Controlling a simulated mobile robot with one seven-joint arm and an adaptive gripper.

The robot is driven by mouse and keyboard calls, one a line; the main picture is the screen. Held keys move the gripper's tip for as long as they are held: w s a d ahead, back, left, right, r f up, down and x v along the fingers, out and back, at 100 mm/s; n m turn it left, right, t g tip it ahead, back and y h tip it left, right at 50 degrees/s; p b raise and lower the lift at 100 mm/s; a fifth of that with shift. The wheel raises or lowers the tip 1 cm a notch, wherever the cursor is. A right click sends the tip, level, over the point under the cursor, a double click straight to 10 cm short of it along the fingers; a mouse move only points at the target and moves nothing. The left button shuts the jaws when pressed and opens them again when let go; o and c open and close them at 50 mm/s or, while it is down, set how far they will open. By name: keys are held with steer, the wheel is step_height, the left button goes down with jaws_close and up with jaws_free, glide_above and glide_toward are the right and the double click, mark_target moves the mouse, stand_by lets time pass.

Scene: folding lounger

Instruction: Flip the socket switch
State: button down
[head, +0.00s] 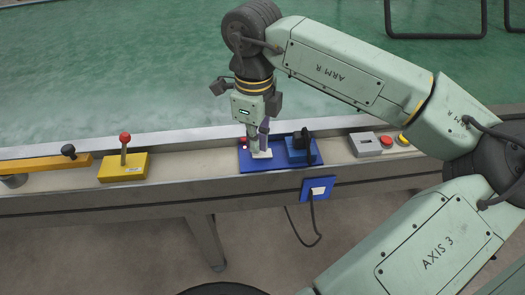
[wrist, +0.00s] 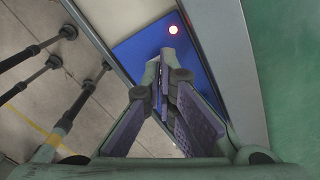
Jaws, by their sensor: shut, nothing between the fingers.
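A blue socket board (head: 277,163) lies on the long grey rail. A small red light (head: 244,143) glows at its left end. A white part (head: 263,154), which may be the switch, sits under my gripper. A black plug (head: 300,143) stands on the board's right part. My gripper (head: 256,150) points down at the board with its fingers closed and empty. In the wrist view the fingertips (wrist: 166,56) are together over the blue board (wrist: 139,46), just below the glowing light (wrist: 174,29). The fingers hide most of the switch area, and I cannot tell if they touch it.
A yellow box with a red-knobbed lever (head: 124,165) and a yellow bar (head: 45,165) stand left on the rail. A grey box with a red button (head: 380,143) is at right. A blue box (head: 318,188) with a hanging black cable (head: 313,222) is on the rail's front.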

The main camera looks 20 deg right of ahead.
steer(key=shift+f+b, duration=0.6)
steer(key=shift+f, duration=0.1)
steer(key=shift+r, duration=0.2)
steer(key=shift+r+p, duration=2.1)
steer(key=shift+r, duration=1.3)
steer(key=shift+s+f, duration=0.1)
